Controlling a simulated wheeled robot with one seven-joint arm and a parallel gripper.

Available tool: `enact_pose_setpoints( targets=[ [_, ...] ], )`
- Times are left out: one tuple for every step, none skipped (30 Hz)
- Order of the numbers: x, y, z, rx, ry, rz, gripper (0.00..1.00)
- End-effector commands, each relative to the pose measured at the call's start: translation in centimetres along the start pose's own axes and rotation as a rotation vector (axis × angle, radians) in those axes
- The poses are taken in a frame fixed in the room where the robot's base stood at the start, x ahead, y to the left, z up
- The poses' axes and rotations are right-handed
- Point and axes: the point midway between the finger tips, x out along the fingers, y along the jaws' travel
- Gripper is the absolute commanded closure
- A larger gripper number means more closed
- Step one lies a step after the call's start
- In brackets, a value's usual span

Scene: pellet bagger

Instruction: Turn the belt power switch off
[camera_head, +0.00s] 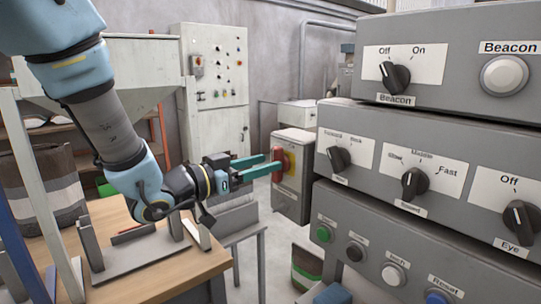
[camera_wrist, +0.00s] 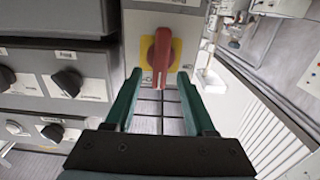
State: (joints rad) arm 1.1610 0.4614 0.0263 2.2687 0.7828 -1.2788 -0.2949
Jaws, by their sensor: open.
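A red rotary handle (camera_head: 284,158) on a yellow plate (camera_head: 292,167) sits on a grey box beside the control panels; no label on it is readable. It looks like the belt power switch. In the wrist view the red handle (camera_wrist: 160,54) hangs lengthwise down the picture, in line with the gap between my fingers. My gripper (camera_head: 271,164) has green fingers, spread apart and pointing at the handle. In the wrist view my gripper (camera_wrist: 157,76) is open and empty. The tips are close to the handle; contact cannot be told.
Stacked grey panels with a Beacon knob (camera_head: 394,78), a speed knob (camera_head: 414,182), an Eye knob (camera_head: 521,221) and several push buttons stand close on the right. A wooden table (camera_head: 165,276) is below my arm. A white cabinet (camera_head: 215,95) stands behind.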

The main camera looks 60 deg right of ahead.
Motion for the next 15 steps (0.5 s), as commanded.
enact_pose_setpoints(
  targets=[
    [0.8,0.1,-0.2,0.0,-0.001,0.003,0.45],
    [1.1,0.1,-0.2,0.0,-0.001,0.003,0.45],
    [1.5,0.0,-0.2,0.0,0.0,0.002,0.45],
    [1.8,0.0,-0.2,0.0,0.0,0.001,0.45],
    [2.0,0.0,-0.1,0.0,0.0,0.001,0.45],
    [2.3,0.0,-0.1,0.0,0.0,0.001,0.45],
    [2.4,0.0,0.0,0.0,0.0,0.001,0.45],
    [2.5,0.0,0.0,0.0,0.0,0.001,0.45],
    [2.6,0.0,0.0,0.001,0.0,0.0,0.45],
    [2.6,0.0,0.0,0.001,0.0,0.0,0.45],
    [2.6,0.0,0.0,0.001,0.0,0.0,0.45],
    [2.6,0.0,0.0,0.001,0.0,0.0,0.45],
    [2.6,0.0,0.0,0.001,0.0,0.0,0.45],
    [2.6,0.0,0.0,0.001,0.0,-0.001,0.45],
    [2.6,0.0,0.0,0.001,0.0,-0.001,0.45]
  ],
)
